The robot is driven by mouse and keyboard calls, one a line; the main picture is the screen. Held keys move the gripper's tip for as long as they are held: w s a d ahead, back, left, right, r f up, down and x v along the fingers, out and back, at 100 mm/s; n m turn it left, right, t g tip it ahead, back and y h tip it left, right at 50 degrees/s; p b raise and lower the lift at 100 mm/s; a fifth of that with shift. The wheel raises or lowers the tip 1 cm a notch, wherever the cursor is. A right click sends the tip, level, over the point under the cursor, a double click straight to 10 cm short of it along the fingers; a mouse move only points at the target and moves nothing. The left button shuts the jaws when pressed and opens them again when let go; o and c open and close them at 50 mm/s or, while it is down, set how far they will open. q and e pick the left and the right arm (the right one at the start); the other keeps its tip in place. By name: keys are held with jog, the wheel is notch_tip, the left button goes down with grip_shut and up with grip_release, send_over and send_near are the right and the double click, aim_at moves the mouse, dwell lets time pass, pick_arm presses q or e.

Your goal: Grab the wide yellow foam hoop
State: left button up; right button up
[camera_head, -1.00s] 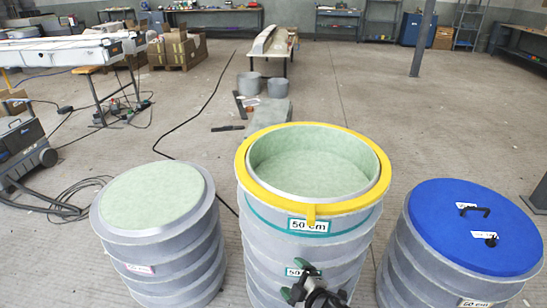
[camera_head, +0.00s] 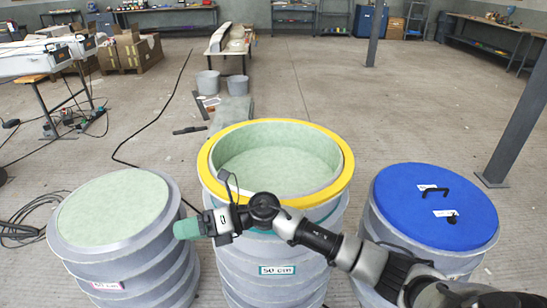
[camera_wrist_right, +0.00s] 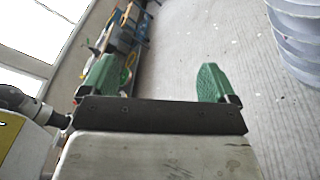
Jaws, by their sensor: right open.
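The wide yellow foam hoop (camera_head: 345,172) lies around the top rim of the middle grey ribbed mould (camera_head: 270,249), which has a pale green hollow inside. My right arm crosses in front of the hoop's near side and hides part of it. My right gripper (camera_head: 182,229), with green fingers, is left of the middle mould in the picture, between it and the left mould, apart from the hoop. My left gripper is not in view.
A grey mould with a pale green top (camera_head: 112,208) stands at left. A mould with a blue lid (camera_head: 420,205) and black handles stands at right. A dark post (camera_head: 518,120) rises behind it. Cables (camera_head: 25,225) lie on the left floor. Open floor lies beyond the moulds.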

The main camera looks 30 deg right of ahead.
jog(key=d+r+n+g+h, duration=0.2)
jog(key=d+n+g+h, duration=0.15)
jog(key=d+h, duration=0.6)
jog(key=d+r+n+g+h, duration=0.2)
jog(key=d+n+h, duration=0.35)
jog(key=d, duration=0.75)
jog(key=shift+m+t+h, duration=0.25)
jog(key=shift+m+h, duration=0.25)
jog(key=f, duration=0.4)
jog(key=shift+w+d+f+p, duration=0.1)
jog(key=shift+w+f+p, duration=0.1)
jog(key=shift+w+p, duration=0.15)
jog(key=shift+w+d+f+p, duration=0.1)
jog(key=shift+f+p, duration=0.65)
jog(key=shift+f, duration=1.95)
jog(key=c, duration=1)
jog(key=shift+r, duration=0.1)
